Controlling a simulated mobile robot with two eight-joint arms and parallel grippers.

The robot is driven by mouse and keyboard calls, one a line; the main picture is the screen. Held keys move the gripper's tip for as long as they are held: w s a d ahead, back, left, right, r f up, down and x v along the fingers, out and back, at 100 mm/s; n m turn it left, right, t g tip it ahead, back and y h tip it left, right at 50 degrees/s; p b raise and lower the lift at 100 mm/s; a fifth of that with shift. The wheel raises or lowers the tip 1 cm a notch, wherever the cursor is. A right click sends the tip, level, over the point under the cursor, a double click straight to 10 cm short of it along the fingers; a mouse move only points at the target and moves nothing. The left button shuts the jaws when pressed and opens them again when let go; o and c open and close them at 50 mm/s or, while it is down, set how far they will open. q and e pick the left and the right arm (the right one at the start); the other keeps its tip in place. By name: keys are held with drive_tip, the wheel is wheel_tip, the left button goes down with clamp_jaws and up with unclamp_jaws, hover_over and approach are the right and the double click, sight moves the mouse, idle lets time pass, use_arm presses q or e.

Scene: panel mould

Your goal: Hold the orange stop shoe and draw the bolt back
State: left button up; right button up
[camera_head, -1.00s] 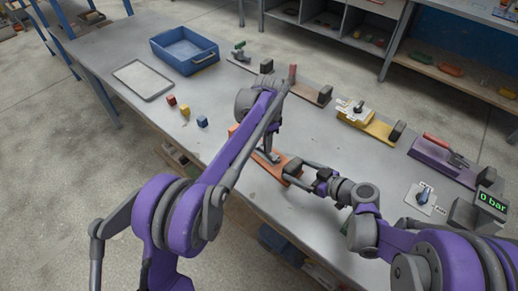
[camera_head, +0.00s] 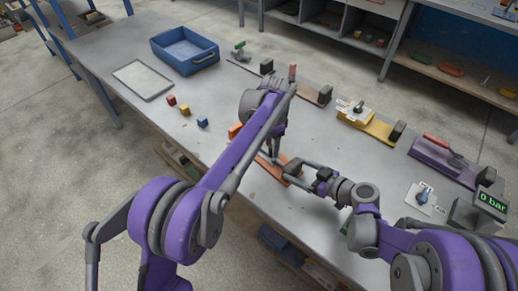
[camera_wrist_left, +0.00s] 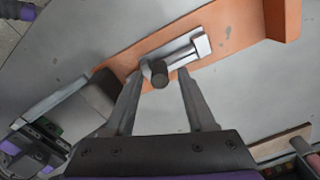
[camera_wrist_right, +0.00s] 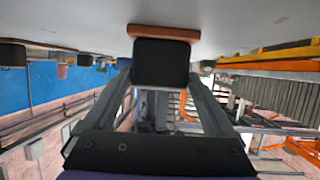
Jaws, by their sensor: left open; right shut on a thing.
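The orange stop shoe (camera_head: 270,170) lies on the grey table; its long orange plate also shows in the left wrist view (camera_wrist_left: 232,28). A silver bolt (camera_wrist_left: 192,48) with a dark round knob (camera_wrist_left: 158,75) is mounted on it. My left gripper (camera_head: 273,157) is open above the plate, its fingers on either side of the knob in the left wrist view; contact cannot be told. My right gripper (camera_head: 292,168) is shut on the dark block (camera_wrist_right: 161,63) at the near end of the shoe. An orange upright block (camera_wrist_left: 282,18) stands at the other end.
Red, yellow and blue cubes (camera_head: 202,122) lie left of the shoe. A blue bin (camera_head: 185,48) and a flat tray (camera_head: 143,80) are behind them. Yellow (camera_head: 368,122) and purple (camera_head: 440,162) fixtures stand to the right. A gauge (camera_head: 490,202) reads 0 bar.

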use_arm(q)
wheel_tip(320, 180, up, 11)
idle(0.3)
drive_tip(key=shift+r, duration=0.1)
idle(0.4)
use_arm(e)
drive_tip(key=o, duration=1.6)
